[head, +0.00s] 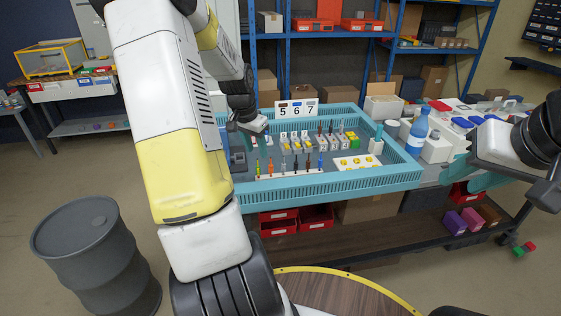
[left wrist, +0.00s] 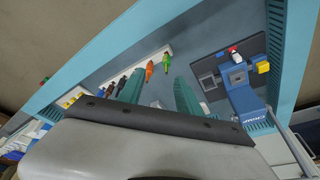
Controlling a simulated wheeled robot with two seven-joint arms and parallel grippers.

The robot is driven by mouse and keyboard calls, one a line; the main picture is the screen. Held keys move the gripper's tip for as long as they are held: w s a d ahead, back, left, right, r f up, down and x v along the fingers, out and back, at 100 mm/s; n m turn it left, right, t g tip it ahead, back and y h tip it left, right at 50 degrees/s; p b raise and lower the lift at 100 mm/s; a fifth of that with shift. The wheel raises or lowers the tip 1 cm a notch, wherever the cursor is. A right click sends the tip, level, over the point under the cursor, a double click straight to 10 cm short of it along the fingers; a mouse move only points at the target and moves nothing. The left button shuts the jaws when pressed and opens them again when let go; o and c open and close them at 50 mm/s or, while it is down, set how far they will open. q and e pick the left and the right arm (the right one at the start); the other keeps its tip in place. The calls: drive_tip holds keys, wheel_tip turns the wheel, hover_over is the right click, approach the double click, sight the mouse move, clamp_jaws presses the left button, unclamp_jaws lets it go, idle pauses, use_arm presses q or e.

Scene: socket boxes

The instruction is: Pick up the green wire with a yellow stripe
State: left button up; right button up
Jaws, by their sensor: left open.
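A small green wire (left wrist: 262,67) stands at the end of a row of coloured wires in the left wrist view. A green-yellow wire end (head: 258,166) also shows at the left end of the front row in the head view. The yellow stripe is too small to make out clearly. In the head view my left gripper (head: 252,138) is above the left part of the tray. My right gripper (head: 474,176) is off the tray's right side.
The wires stand in a white strip (head: 291,174) inside a blue walled tray (head: 341,182). Orange wires (left wrist: 150,70) and dark wires stand beside the green one. A blue and grey device (left wrist: 240,92) lies to the right. A water bottle (head: 418,130) stands right of the tray.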

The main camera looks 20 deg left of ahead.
sight(258, 166)
use_arm(q)
drive_tip(key=x, duration=0.7)
drive_tip(key=a+x, duration=0.1)
drive_tip(key=x, duration=0.2)
drive_tip(key=shift+a+f, duration=0.1)
drive_tip(key=shift+f, duration=0.1)
drive_tip(key=shift+c, duration=0.4)
clamp_jaws()
